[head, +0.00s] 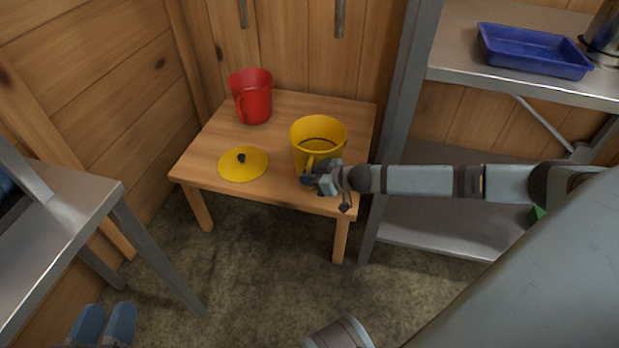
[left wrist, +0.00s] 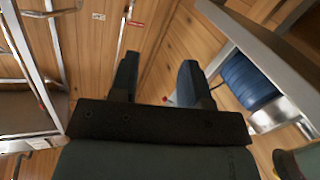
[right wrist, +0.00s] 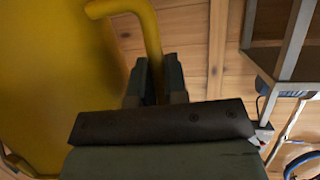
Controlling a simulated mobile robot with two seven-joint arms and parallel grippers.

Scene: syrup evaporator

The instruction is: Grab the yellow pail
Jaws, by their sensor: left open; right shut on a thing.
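The yellow pail (head: 318,135) stands upright and open on a small wooden table (head: 284,108), near its right front. Its handle faces the front. My right gripper (head: 312,178) is at the front of the pail, shut on the handle. In the right wrist view the yellow handle (right wrist: 148,40) runs down between the fingers (right wrist: 158,78), with the pail wall (right wrist: 60,70) filling the left. A yellow lid (head: 243,163) with a dark knob lies on the table, left of the pail. My left gripper (head: 103,322) is open and empty at the lower left, away from the table.
A red pail (head: 250,97) stands at the table's back left. A metal shelf rack with a blue tray (head: 533,52) is at the right. A metal bench (head: 60,205) is at the left. Wooden walls close off the back. The floor (head: 240,260) in front is clear.

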